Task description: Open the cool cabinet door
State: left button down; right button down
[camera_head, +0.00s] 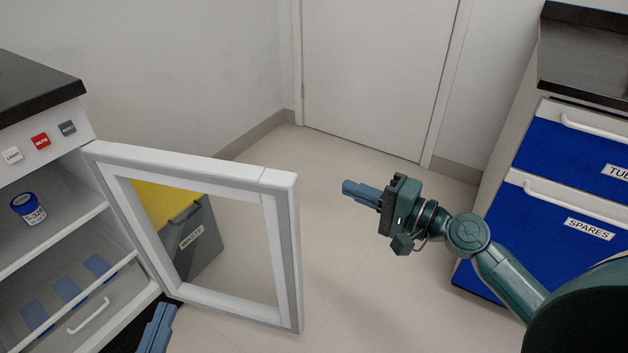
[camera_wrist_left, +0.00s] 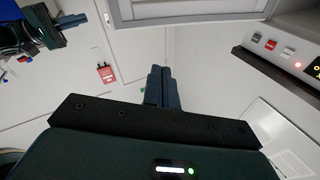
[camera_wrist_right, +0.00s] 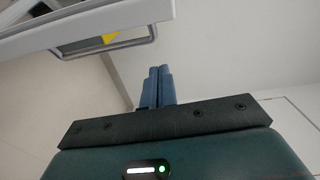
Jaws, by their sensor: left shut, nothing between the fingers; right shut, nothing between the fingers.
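The cool cabinet (camera_head: 45,180) stands at the left in the head view. Its white-framed glass door (camera_head: 285,235) is swung wide open, out into the room. The door frame also shows at the top of the left wrist view (camera_wrist_left: 190,18) and at the upper left of the right wrist view (camera_wrist_right: 90,20). My left gripper (camera_head: 160,320) is low beside the door's lower hinge-side corner, shut and empty. My right gripper (camera_head: 352,190) is right of the door's free edge, apart from it, shut and empty.
Inside the cabinet are a blue-capped jar (camera_head: 28,208) and several blue items (camera_head: 67,290) in a lower drawer. A grey bin with a yellow top (camera_head: 190,235) shows through the door glass. Blue drawers (camera_head: 565,215) stand at the right. The floor between is clear.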

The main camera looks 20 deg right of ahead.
jog(key=p+x, duration=0.2)
jog(key=x, duration=0.8)
pick_arm(q)
jog(key=shift+a+f+n+g+y+p, duration=0.15)
jog(key=shift+a+n+g+y+p, duration=0.3)
jog(key=shift+n+y, duration=0.25)
pick_arm(e)
jog(key=shift+s+a+r+m, duration=0.2)
jog(key=shift+s+a, duration=0.25)
jog(key=shift+s, duration=0.3)
jog(key=shift+s+a+r+m, duration=0.1)
jog(key=shift+s+a+r, duration=0.1)
jog(key=shift+s+a, duration=0.4)
jog(key=shift+s+d, duration=0.1)
jog(key=shift+s, duration=0.1)
